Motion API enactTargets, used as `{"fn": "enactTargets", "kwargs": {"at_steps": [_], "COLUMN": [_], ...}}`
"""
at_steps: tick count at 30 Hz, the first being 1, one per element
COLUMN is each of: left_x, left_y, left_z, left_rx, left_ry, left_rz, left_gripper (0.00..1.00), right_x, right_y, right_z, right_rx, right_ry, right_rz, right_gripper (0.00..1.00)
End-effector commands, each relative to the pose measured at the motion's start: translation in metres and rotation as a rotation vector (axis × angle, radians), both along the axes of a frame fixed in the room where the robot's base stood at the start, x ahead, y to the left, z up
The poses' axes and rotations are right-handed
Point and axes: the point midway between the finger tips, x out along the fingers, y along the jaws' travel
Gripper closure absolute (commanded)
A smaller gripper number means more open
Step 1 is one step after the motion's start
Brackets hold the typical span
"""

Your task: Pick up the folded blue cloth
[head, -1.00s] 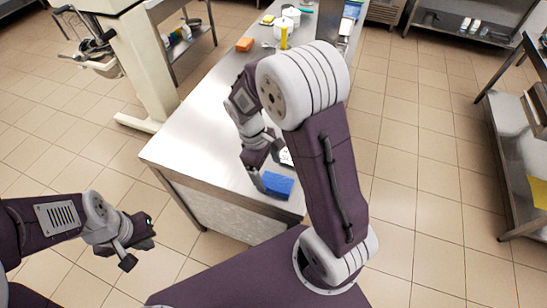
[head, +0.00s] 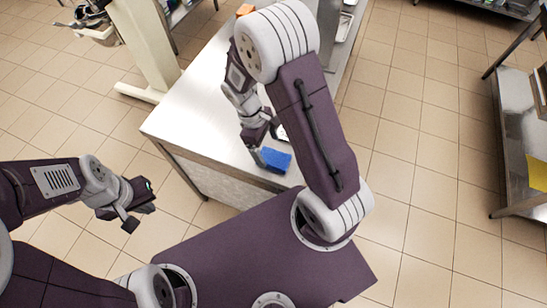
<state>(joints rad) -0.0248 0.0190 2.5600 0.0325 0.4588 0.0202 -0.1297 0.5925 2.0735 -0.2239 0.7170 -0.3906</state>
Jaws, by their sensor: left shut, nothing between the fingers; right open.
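The folded blue cloth (head: 276,160) lies on the steel table (head: 190,120) close to its near right end. My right gripper (head: 262,150) is open right at the left and far edge of the cloth, with a finger beside or over it. I cannot tell whether it touches the cloth. My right arm hides the table to the right of it. My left gripper (head: 140,210) is shut and empty, out over the floor to the left of the table.
An orange block (head: 244,10) is on the far part of the table. A beige column (head: 143,50) stands left of the table. A steel shelf with a yellow item (head: 537,174) is at the right. Tiled floor (head: 430,160) between is clear.

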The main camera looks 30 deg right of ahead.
Motion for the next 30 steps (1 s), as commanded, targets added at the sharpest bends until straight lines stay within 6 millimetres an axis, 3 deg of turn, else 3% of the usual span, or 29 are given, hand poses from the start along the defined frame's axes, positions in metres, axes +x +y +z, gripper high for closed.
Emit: {"fn": "enactTargets", "kwargs": {"at_steps": [4, 12, 19, 26, 30], "left_x": [0.0, 0.0, 0.0, 0.0, 0.0], "left_y": [0.0, 0.0, 0.0, 0.0, 0.0], "left_z": [0.003, 0.007, 0.007, 0.007, 0.007], "left_rx": [0.0, 0.0, 0.0, 0.0, 0.0], "left_ry": [0.0, 0.0, 0.0, 0.0, 0.0], "left_rz": [0.0, 0.0, 0.0, 0.0, 0.0], "left_gripper": [1.0, 1.0, 1.0, 1.0, 1.0], "right_x": [-0.002, -0.01, -0.01, -0.01, -0.01], "right_y": [-0.003, -0.012, -0.012, -0.012, -0.012], "right_z": [-0.007, -0.048, -0.05, -0.05, -0.05], "right_rx": [-0.001, 0.0, 0.001, 0.001, 0.001], "right_ry": [0.003, 0.001, -0.001, -0.001, -0.001], "right_rz": [-0.001, 0.0, 0.0, 0.0, 0.0], "right_gripper": [0.13, 0.13, 0.13, 0.77, 0.79]}}
